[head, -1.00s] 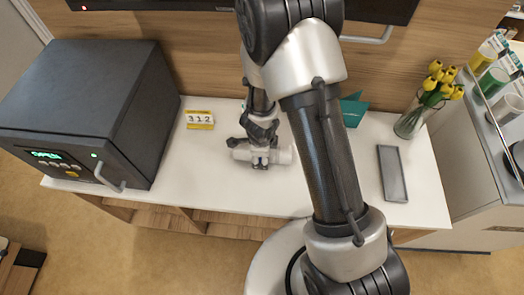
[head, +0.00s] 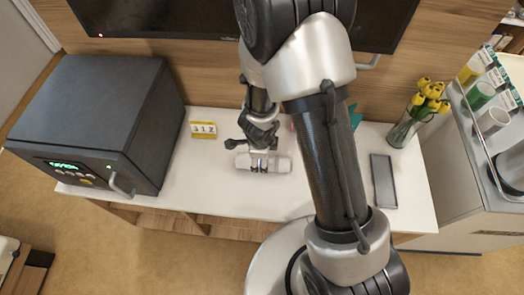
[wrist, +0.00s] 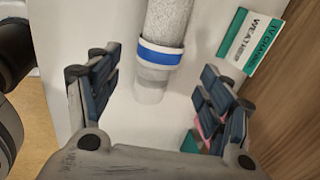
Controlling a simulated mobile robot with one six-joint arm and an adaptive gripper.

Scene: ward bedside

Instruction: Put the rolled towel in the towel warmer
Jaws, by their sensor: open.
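The rolled towel (head: 283,164) is a pale grey roll lying on the white counter. In the wrist view the towel (wrist: 168,22) has a blue and white band, and its near end lies between my spread fingers. My gripper (head: 257,140) is at the towel, on its far side in the head view. In the wrist view my gripper (wrist: 160,75) is open, with a gap on both sides of the roll. The towel warmer (head: 95,115) is a dark grey box at the left, with a green display and a front handle. Its door looks shut.
A yellow calendar block (head: 203,130) stands between the warmer and towel. A dark tray (head: 383,181) and a vase of yellow tulips (head: 403,132) are at the right. A card (wrist: 247,41) lies near the towel. A screen (head: 180,18) hangs behind.

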